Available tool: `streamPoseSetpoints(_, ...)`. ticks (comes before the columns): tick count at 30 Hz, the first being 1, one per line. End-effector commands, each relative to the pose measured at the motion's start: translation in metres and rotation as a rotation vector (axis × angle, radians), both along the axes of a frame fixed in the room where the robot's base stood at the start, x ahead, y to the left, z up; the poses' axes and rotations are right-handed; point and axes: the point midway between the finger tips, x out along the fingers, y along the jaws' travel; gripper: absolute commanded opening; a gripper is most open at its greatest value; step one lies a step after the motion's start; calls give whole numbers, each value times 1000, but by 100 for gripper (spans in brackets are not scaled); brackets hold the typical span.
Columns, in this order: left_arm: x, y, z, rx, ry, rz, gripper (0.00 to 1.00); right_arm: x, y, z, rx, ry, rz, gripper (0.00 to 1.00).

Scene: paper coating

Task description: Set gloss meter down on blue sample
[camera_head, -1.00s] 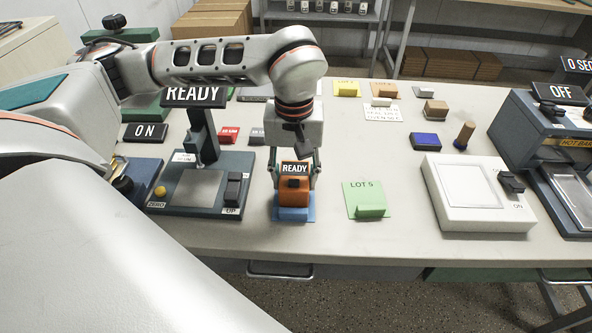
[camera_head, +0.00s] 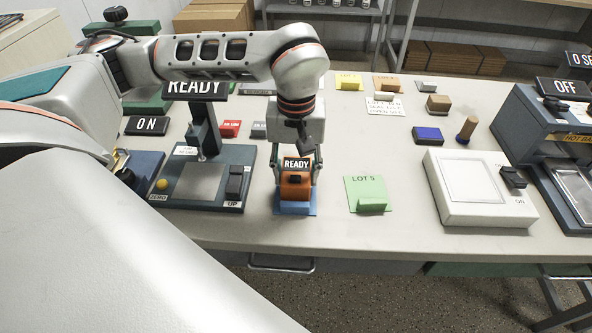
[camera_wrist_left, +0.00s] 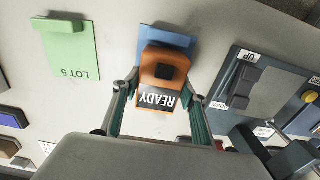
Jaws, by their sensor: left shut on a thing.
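The orange gloss meter (camera_head: 295,187) shows READY on its dark display. It stands over the blue sample (camera_head: 296,209), whose front and side edges show around its base; whether it touches the sample I cannot tell for sure. My left gripper (camera_head: 296,172) comes from above and is shut on the meter, one finger on each side. In the left wrist view the meter (camera_wrist_left: 162,67) sits between the fingers, with the blue sample (camera_wrist_left: 165,38) beyond it. My right gripper is not in view.
A green LOT 5 sample (camera_head: 366,190) lies just right of the blue one. A dark gauge stand with a grey plate (camera_head: 192,183) is close on the left. A white device (camera_head: 478,195) stands further right. The table's front strip is clear.

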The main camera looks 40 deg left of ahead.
Motion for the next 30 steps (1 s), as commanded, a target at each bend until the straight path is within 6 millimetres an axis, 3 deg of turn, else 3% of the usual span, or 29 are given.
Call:
streamPoseSetpoints(10,0,0,0,0,-1,0,12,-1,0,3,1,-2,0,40)
streamPoseSetpoints(11,0,0,0,0,-1,0,48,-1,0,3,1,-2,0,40)
streamPoseSetpoints(12,0,0,0,0,-1,0,58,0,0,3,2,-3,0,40)
streamPoseSetpoints(13,0,0,0,0,-1,0,62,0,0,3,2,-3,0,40)
streamPoseSetpoints(24,0,0,1,0,-1,0,62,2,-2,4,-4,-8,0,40)
streamPoseSetpoints(30,2,0,25,-1,-6,-1,62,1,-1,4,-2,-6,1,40)
